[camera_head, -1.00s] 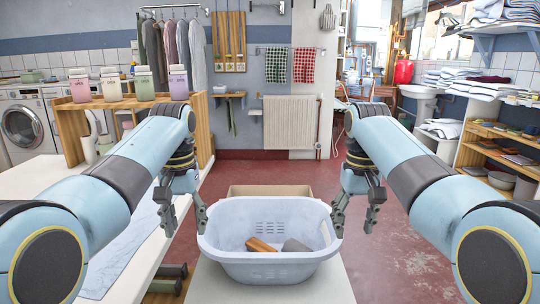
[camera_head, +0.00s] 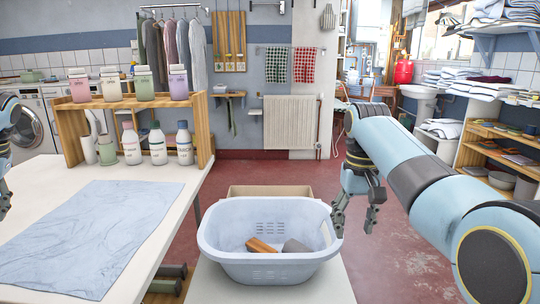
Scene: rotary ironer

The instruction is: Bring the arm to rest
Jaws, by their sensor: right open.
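My right arm reaches in from the right, and its gripper (camera_head: 354,217) hangs beside the right rim of the light blue laundry basket (camera_head: 268,268). Its fingers point down, apart and empty. I cannot tell whether a finger touches the rim. My left gripper (camera_head: 4,200) is only partly in view at the left edge; most of it and its arm are cut off, so its opening does not show. The basket holds an orange-brown item (camera_head: 260,246) and a grey item (camera_head: 296,246).
A pale blue cloth (camera_head: 85,235) lies on the white table (camera_head: 185,200) at left. A wooden shelf (camera_head: 72,140) on it carries several jars, with white bottles (camera_head: 157,145) below. A cardboard box (camera_head: 270,190) is behind the basket. Red floor (camera_head: 400,250) is free at right.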

